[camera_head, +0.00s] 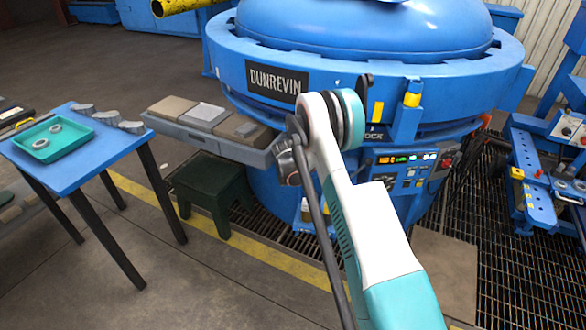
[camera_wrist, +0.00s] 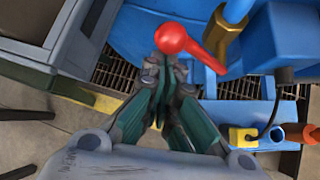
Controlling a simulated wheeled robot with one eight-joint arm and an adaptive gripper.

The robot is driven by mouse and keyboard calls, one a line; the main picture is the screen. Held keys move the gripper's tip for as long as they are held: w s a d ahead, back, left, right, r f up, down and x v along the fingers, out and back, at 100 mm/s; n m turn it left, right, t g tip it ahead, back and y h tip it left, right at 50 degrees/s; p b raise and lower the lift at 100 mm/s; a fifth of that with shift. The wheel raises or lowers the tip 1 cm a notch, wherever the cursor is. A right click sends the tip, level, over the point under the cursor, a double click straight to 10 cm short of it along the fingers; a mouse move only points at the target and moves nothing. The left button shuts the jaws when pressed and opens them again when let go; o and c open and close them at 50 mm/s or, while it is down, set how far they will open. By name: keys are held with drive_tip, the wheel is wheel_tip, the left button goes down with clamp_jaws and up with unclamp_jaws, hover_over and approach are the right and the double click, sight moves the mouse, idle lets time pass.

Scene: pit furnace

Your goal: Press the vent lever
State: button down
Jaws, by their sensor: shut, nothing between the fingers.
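A lever with a red ball knob (camera_wrist: 171,38) and a red shaft shows at the top middle of the wrist view, against the blue furnace. I take it to be the vent lever. My gripper (camera_wrist: 168,68) is shut and empty, its dark green fingers pointing at the knob. The fingertips overlap the knob's lower edge in the picture; I cannot tell whether they touch it.
A blue table (camera_head: 82,176) with a green tray (camera_head: 75,150) stands at the left. A grey shelf (camera_head: 262,155) with slabs juts out beside the furnace, above a dark green stool (camera_head: 210,187). A control panel (camera_head: 400,165) is right of my arm. In the wrist view a brass-collared blue pipe (camera_wrist: 222,35) stands close right.

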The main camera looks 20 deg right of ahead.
drive_tip(key=s+d+r, duration=0.3)
drive_tip(key=s+d, duration=0.1)
drive_tip(key=shift+d+r, duration=0.3)
drive_tip(key=shift+d, duration=0.05)
idle(0.3)
drive_tip(key=shift+s+d, duration=0.1)
drive_tip(key=shift+s, duration=0.05)
idle(0.4)
drive_tip(key=a+f+b, duration=0.2)
drive_tip(key=a, duration=0.2)
drive_tip(key=s+r+p, duration=0.3)
drive_tip(key=s+p, duration=0.1)
drive_tip(key=s, duration=0.5)
drive_tip(key=shift+w, duration=0.1)
